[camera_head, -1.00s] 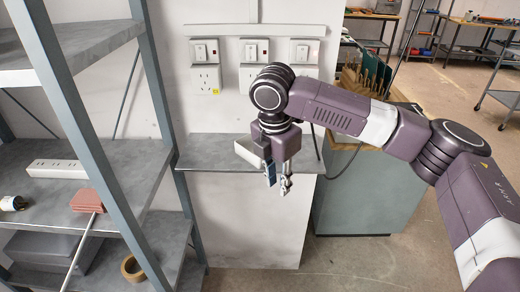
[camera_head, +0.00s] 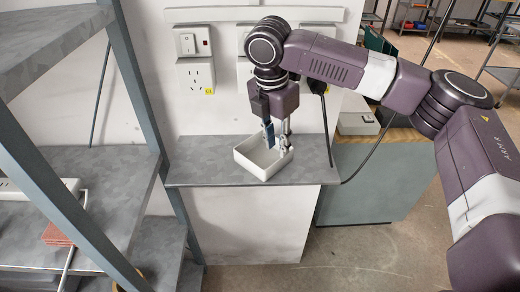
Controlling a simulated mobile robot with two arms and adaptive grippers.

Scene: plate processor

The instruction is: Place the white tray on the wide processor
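A white, open, shallow tray (camera_head: 258,171) sits on the grey ledge (camera_head: 205,175) against the wall, near the ledge's front edge. My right gripper (camera_head: 277,145) points down over the tray's right part. Its two fingers are apart, with the left one low over the tray's inside and the right one by the tray's right wall. Whether either finger touches the tray is hard to see. The gripper hides part of the tray's back rim. My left gripper is not in view. I cannot make out a wide processor in this view.
A grey metal shelf rack (camera_head: 130,100) stands close on the left, with a white power strip (camera_head: 70,186) and a reddish block (camera_head: 55,236) on it. Wall sockets (camera_head: 195,72) are behind the ledge. A greenish cabinet (camera_head: 375,180) stands to the right. The ledge's left part is clear.

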